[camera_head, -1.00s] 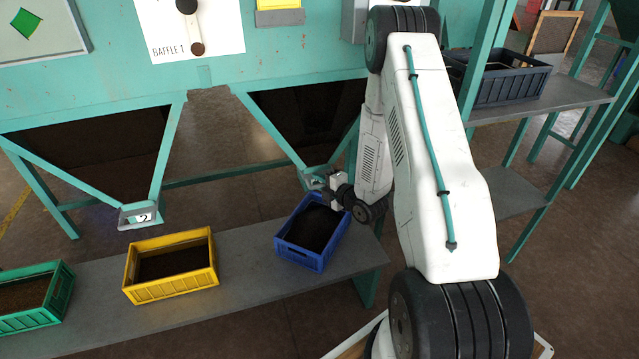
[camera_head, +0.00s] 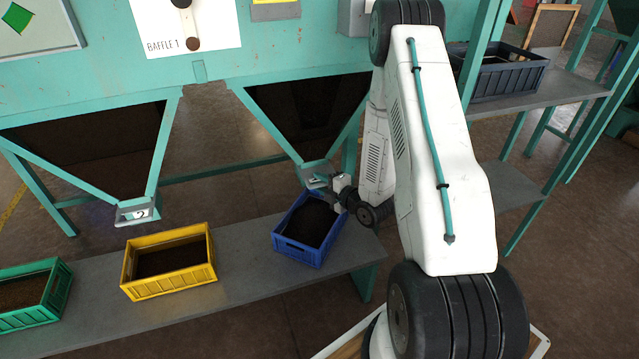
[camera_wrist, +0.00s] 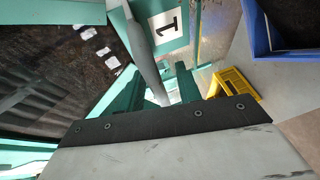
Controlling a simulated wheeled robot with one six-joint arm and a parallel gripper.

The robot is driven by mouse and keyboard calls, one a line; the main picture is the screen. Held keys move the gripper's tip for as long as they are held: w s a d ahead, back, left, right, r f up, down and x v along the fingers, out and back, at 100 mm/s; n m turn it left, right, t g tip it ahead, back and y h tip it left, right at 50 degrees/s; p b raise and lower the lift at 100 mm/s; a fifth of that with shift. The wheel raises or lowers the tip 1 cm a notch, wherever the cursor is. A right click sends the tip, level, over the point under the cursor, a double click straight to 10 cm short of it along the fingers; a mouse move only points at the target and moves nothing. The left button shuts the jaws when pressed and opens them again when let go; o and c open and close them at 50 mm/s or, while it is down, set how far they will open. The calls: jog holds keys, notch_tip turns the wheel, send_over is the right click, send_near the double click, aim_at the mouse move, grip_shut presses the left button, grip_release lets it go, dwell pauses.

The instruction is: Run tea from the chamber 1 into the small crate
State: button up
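Chamber 1 is the right-hand hopper (camera_head: 312,110), dark inside, with its outlet (camera_head: 316,172) at the bottom; a "1" label (camera_wrist: 167,24) shows in the wrist view. A blue crate (camera_head: 297,252) with dark contents sits on the bench just below that outlet. Its blue rim (camera_wrist: 262,38) is at the upper right of the wrist view. My gripper (camera_head: 334,188) is at the outlet's right side, above the blue crate. In the wrist view, my gripper's two teal fingers (camera_wrist: 158,84) stand apart, with a grey bar (camera_wrist: 146,55) between them. Contact with the bar is unclear.
A yellow crate (camera_head: 171,286) and a green crate (camera_head: 30,318) stand further left on the grey bench (camera_head: 235,268). The second hopper's outlet (camera_head: 137,211), labelled 2, hangs above the bench. A dark blue crate (camera_head: 500,86) stands on a shelf at the right, beside teal posts.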

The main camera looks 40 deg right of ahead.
jog(key=v, duration=0.6)
jog(key=shift+s, duration=0.4)
dwell(7.0)
